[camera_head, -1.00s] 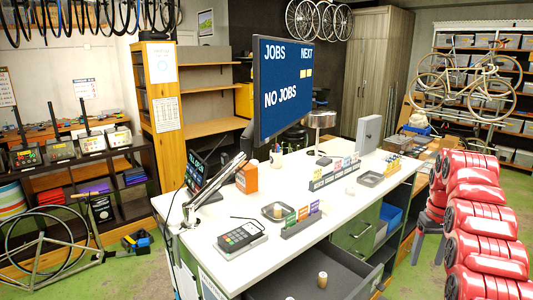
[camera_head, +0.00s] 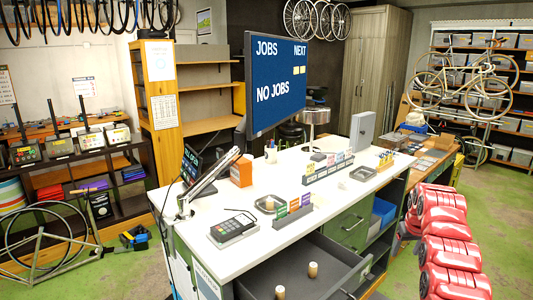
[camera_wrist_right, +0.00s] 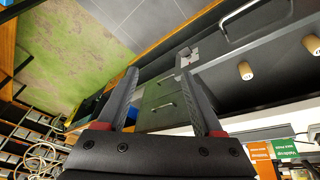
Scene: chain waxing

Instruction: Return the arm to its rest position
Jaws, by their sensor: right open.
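My right gripper (camera_wrist_right: 160,78) is open and empty in the right wrist view, its two dark fingers spread apart. Between and beyond them are the green cabinet drawers below the counter. My red right arm (camera_head: 447,245) shows at the right of the head view, beside the counter; its gripper cannot be made out there. My left gripper is in neither view.
The white counter (camera_head: 250,205) carries a card reader (camera_head: 233,228), card holders and a small tray. An open grey drawer (camera_head: 300,262) below holds two wooden cylinders (camera_head: 313,269). Green floor (camera_head: 500,225) is free at the right.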

